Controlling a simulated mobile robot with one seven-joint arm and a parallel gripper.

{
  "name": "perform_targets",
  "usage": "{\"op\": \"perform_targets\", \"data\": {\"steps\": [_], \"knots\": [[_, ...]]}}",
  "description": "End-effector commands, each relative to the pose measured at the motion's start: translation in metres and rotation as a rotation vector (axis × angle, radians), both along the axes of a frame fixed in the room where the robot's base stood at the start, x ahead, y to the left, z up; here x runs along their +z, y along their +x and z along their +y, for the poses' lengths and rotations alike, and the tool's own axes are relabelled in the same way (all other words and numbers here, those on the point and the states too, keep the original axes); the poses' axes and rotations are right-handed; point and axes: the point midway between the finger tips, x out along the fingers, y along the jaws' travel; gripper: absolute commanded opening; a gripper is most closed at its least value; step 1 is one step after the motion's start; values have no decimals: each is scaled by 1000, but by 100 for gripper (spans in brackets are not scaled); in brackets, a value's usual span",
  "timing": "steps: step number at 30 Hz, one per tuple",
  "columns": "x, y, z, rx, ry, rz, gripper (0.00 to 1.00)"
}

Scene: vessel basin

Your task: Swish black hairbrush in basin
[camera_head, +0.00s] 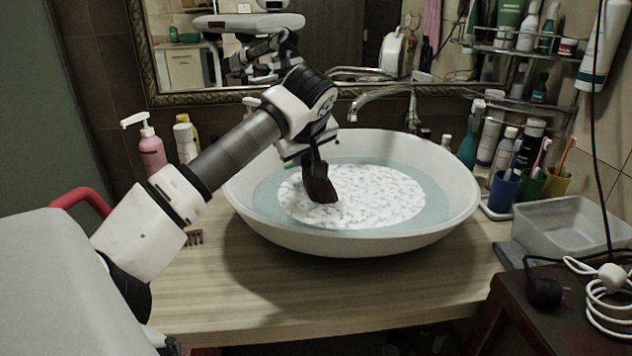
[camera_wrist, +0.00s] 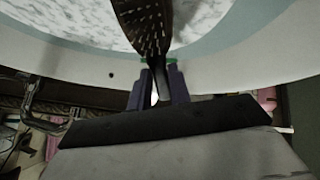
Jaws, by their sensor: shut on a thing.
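The black hairbrush (camera_head: 319,184) hangs head-down from my gripper (camera_head: 311,156) over the basin. Its lower end is at the foamy water, but I cannot tell how deep it goes. In the wrist view the brush head (camera_wrist: 144,28) shows its bristles, and its handle runs between the two fingers of my gripper (camera_wrist: 159,84). My gripper is shut on the handle. The white oval basin (camera_head: 290,240) stands on the wooden counter and holds pale blue water (camera_head: 432,205) with white foam (camera_head: 375,196) in the middle.
A metal faucet (camera_head: 380,94) reaches over the basin's back. A pink pump bottle (camera_head: 151,155) stands left. Cups with toothbrushes, including a blue cup (camera_head: 503,190), and a clear plastic tub (camera_head: 565,226) stand right. The counter front (camera_head: 330,290) is clear.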

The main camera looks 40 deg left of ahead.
Motion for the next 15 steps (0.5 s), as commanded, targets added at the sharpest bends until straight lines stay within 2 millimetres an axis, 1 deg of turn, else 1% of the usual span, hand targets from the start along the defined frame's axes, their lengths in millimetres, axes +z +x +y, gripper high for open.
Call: {"op": "perform_targets", "data": {"steps": [9,15], "knots": [[0,-1,1,-1,0,-1,0],[0,2,-2,-1,0,0,0]]}}
